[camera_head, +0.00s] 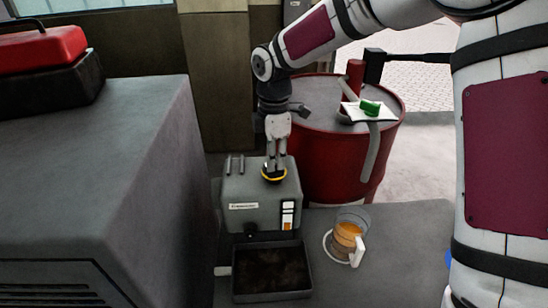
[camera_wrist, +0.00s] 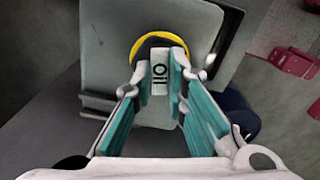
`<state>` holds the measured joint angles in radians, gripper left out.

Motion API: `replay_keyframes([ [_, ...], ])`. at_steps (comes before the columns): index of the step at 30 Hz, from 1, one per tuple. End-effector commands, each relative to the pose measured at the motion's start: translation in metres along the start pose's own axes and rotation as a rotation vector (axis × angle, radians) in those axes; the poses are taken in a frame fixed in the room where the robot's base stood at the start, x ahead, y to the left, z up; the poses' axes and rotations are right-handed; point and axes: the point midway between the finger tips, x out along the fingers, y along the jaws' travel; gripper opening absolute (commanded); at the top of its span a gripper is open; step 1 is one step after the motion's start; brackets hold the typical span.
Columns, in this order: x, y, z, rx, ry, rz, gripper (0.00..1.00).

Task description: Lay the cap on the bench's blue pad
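The cap (camera_head: 274,176), dark with a yellow rim, is at the top of a grey block-shaped unit (camera_head: 250,200). In the wrist view the cap's raised tab, marked OIL (camera_wrist: 160,75), stands between my teal finger pads, with the yellow rim (camera_wrist: 152,42) behind it. My gripper (camera_head: 277,160) points down at the cap, and its fingertips appear to press the tab from both sides. I cannot tell whether the cap is seated or slightly raised. A small patch of blue (camera_head: 448,259) shows at the bench's right edge; my arm hides whatever lies beyond it.
The grey bench (camera_head: 405,235) holds a dark tray (camera_head: 272,293) in front of the unit and a jug of orange liquid (camera_head: 347,235) to its right. A red drum (camera_head: 330,165) with a green item on top stands behind. A large grey cabinet (camera_head: 90,170) fills the left.

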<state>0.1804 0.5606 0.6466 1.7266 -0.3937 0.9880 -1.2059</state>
Motion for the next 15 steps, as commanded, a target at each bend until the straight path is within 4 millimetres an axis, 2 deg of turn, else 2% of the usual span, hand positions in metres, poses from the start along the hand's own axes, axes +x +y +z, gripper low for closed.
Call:
replay_keyframes([
  [15,-0.013,0.000,0.000,0.001,0.000,0.002,0.00],
])
